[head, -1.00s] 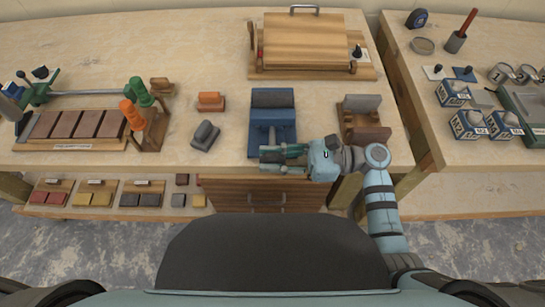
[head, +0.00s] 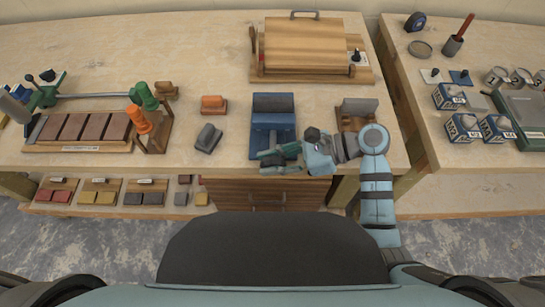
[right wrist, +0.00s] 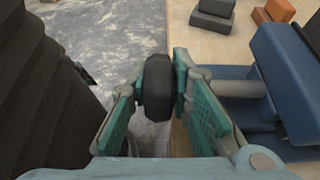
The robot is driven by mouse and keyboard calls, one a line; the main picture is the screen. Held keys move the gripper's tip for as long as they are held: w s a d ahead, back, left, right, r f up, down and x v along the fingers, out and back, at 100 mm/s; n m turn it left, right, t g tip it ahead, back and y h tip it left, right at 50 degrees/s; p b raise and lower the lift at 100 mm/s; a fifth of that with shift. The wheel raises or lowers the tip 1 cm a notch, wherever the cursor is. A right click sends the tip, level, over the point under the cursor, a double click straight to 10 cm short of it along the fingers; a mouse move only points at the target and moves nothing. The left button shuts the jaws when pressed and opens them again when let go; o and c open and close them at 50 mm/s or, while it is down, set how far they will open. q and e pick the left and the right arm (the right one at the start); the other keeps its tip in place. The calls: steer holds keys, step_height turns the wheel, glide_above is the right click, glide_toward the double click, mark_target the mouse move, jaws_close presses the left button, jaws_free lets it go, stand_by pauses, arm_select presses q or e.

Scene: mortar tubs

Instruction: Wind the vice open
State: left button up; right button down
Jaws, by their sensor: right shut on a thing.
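The blue vice (head: 273,104) stands near the front edge of the bench in the head view. In the right wrist view its blue jaws (right wrist: 285,80) are at the right, with a grey metal spindle (right wrist: 236,88) coming out towards my gripper. A black knob (right wrist: 158,88) sits at the spindle's end. My right gripper (head: 280,155) is at the vice's front, over the bench edge. In the wrist view its two teal fingers (right wrist: 160,95) are shut on the black knob from both sides. The head view hides the knob behind the fingers. My left gripper is not in view.
A grey block (head: 208,137) and an orange block (head: 213,104) lie left of the vice. A wooden stand with a grey block (head: 358,107) is close on its right, near my forearm. A wooden box (head: 313,45) stands behind. Drawers (head: 262,193) are below.

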steer(key=shift+h+p, duration=0.45)
steer(key=shift+h, duration=0.55)
steer(key=c, duration=1.5)
jaws_free()
steer(key=shift+w, duration=0.1)
steer(key=shift+o, duration=0.2)
steer(key=v, duration=1.2)
steer(key=shift+a, duration=0.1)
